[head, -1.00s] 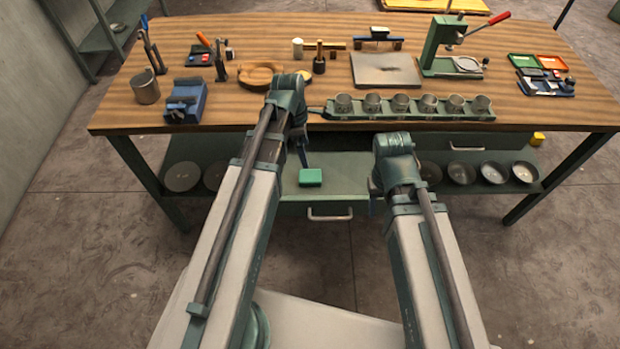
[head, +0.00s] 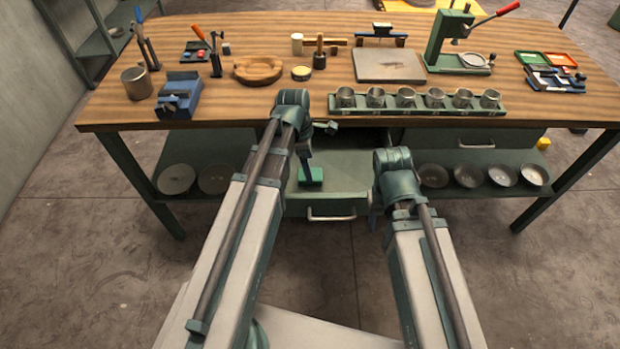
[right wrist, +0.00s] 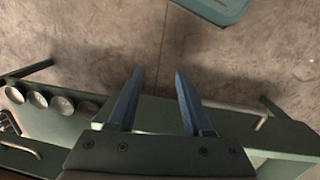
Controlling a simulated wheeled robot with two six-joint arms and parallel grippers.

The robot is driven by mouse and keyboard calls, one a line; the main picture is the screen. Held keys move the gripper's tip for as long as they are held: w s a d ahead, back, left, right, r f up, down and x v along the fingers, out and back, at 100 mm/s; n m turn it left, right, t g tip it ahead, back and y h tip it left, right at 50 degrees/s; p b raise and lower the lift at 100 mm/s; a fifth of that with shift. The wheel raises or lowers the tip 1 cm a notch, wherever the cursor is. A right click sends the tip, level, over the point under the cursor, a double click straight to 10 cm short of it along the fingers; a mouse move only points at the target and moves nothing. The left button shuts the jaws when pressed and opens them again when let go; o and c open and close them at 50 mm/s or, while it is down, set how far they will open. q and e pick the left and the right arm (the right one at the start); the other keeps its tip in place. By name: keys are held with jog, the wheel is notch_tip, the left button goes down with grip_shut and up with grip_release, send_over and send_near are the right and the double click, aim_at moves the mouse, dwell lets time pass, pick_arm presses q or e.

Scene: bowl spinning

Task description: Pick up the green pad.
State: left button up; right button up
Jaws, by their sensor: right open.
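The green pad (head: 310,174) lies in the open green drawer (head: 337,205) under the bench top, in the head view. My left arm's lower end, with my left gripper (head: 309,180), hangs down over the pad and covers part of it. I cannot tell whether it touches the pad or how its jaws stand. My right gripper (head: 373,222) hangs to the right of the drawer, apart from the pad. In the right wrist view its two blue fingers (right wrist: 159,75) are spread with nothing between them. The pad is not in that view.
The bench top (head: 230,110) lies just beyond the arms. A green rack (head: 415,109) with several metal cups stands at its front edge. Several bowls (head: 468,175) sit on the lower shelf. The floor (head: 540,270) at the right is clear.

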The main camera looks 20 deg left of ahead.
pick_arm(q)
jog(key=f+b, duration=0.4)
jog(key=f, duration=0.1)
jog(key=shift+w+d, duration=0.1)
jog(key=shift+w, duration=0.15)
jog(key=shift+r, duration=0.1)
jog(key=c, duration=1.4)
